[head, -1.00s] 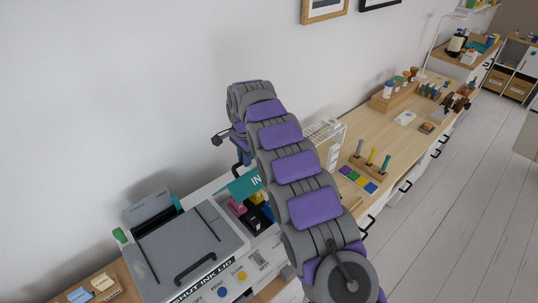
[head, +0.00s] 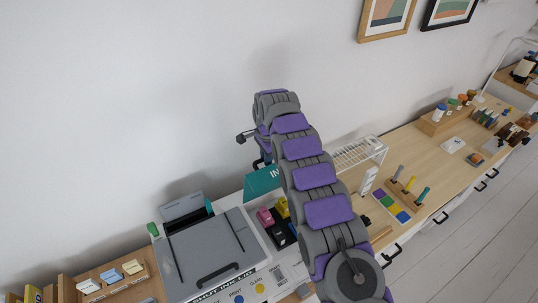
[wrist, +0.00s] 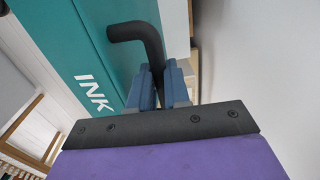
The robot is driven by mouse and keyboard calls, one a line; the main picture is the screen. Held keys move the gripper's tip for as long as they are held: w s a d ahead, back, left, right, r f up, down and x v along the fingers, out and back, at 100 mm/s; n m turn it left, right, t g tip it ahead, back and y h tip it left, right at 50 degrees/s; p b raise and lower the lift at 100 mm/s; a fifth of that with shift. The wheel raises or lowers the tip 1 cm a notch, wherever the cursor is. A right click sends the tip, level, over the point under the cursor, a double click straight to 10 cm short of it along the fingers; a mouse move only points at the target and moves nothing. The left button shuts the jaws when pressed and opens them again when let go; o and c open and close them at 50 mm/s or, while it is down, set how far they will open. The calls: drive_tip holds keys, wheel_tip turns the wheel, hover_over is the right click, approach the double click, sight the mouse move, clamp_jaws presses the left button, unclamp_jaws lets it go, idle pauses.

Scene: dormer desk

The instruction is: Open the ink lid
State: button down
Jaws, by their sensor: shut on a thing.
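The teal ink lid (head: 260,183) with white "INK" lettering stands raised at the printer's right part in the head view. It fills the upper left of the wrist view (wrist: 70,45). Its black bent handle (wrist: 136,31) sticks out from the teal face. My gripper (wrist: 162,78) has its blue fingers closed on the handle. The bay below the lid is uncovered, with a pink cartridge (head: 265,217), a yellow one (head: 282,207) and dark ones (head: 276,232). My arm hides the right side of the lid and bay.
The grey printer (head: 212,255) stands left of the bay, with a "SHUT INK LID" label at its front. A white wire rack (head: 358,152), colour tiles (head: 390,206) and upright tools in a wooden block (head: 408,186) stand to the right. The wall is behind.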

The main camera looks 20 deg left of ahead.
drive_tip(key=shift+w+a+f+p, duration=0.15)
drive_tip(key=shift+w+a+p, duration=0.7)
drive_tip(key=shift+p, duration=1)
drive_tip(key=shift+w+a, duration=0.15)
drive_tip(key=shift+a, duration=0.05)
drive_tip(key=c, duration=1.1)
unclamp_jaws()
drive_tip(key=shift+r, duration=0.25)
wheel_tip(320, 180, up, 12)
drive_tip(key=p, duration=0.8)
drive_tip(key=shift+d+f, duration=0.15)
drive_tip(key=shift+f, duration=0.05)
drive_tip(key=shift+d, duration=0.1)
